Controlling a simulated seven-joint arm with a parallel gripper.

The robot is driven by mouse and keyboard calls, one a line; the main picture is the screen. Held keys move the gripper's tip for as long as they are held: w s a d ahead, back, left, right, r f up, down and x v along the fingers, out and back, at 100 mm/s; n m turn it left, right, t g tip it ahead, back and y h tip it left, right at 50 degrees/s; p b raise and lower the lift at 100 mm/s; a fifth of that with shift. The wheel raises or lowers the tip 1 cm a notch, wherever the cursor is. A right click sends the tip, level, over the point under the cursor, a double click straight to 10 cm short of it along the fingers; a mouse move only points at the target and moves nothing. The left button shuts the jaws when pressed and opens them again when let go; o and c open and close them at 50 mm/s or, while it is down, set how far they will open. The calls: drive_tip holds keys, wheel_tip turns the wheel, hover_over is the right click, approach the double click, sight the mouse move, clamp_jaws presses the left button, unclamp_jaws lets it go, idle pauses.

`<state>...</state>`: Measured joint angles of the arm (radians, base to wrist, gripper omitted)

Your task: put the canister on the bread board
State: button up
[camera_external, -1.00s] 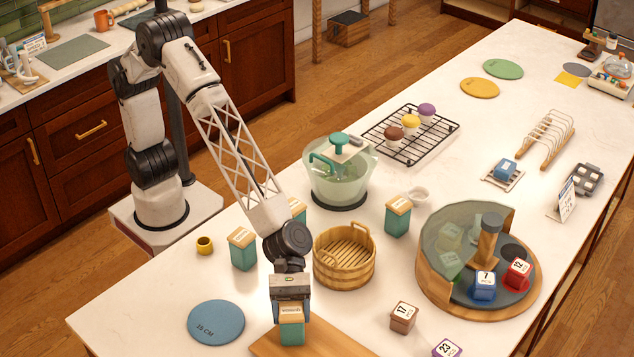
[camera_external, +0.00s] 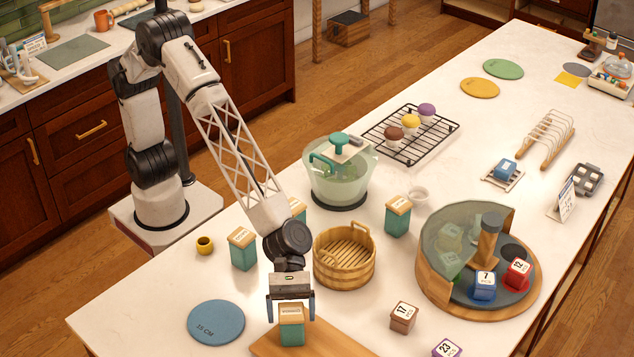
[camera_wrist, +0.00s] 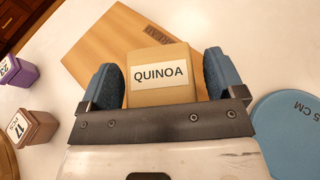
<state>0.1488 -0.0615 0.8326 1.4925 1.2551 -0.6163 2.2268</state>
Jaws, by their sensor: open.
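A teal canister (camera_external: 291,328) with a wooden lid stands upright on the wooden bread board (camera_external: 262,348). In the wrist view its lid label reads QUINOA, and the canister (camera_wrist: 160,90) sits between my fingers with the board (camera_wrist: 92,48) beneath. My gripper (camera_external: 290,306) is open around the canister's top, with a finger on each side and gaps beside the lid. Other teal canisters with wooden lids stand on the counter: one at left (camera_external: 243,249), one right of the basket (camera_external: 397,216), and one partly hidden behind my arm (camera_external: 297,209).
A blue round mat (camera_external: 216,322) lies left of the board. A wooden basket (camera_external: 345,258) stands behind it. A brown block marked 17 (camera_external: 403,317) and a purple block (camera_external: 447,348) sit to the right. A round wooden tray (camera_external: 437,290) holds several items.

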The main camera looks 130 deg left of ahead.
drive_tip(key=v, duration=1.1)
drive_tip(key=shift+s+a, duration=0.25)
drive_tip(key=shift+a, duration=0.05)
idle(0.5)
drive_tip(key=s+a+r+n+t+y, duration=0.1)
drive_tip(key=s+a+r+n+y, duration=0.55)
drive_tip(key=n, duration=0.55)
drive_tip(key=s+a+r+n+t+y, duration=0.1)
drive_tip(key=s+a+r+n+y, duration=0.3)
drive_tip(key=s+a+n, duration=0.55)
drive_tip(key=s+f+n+g, duration=0.1)
drive_tip(key=s+n+g, duration=0.2)
drive_tip(key=s+n, duration=0.4)
drive_tip(key=s+f+n+g+h, duration=0.1)
drive_tip(key=s+f+n+g, duration=0.1)
drive_tip(key=s+n, duration=0.6)
drive_tip(key=s+d+f+n+g, duration=0.1)
drive_tip(key=s+n, duration=0.7)
drive_tip(key=s, duration=1)
drive_tip(key=f+g, duration=0.1)
drive_tip(key=g, duration=0.1)
drive_tip(key=shift+s+g, duration=0.35)
drive_tip(key=shift+g, duration=0.05)
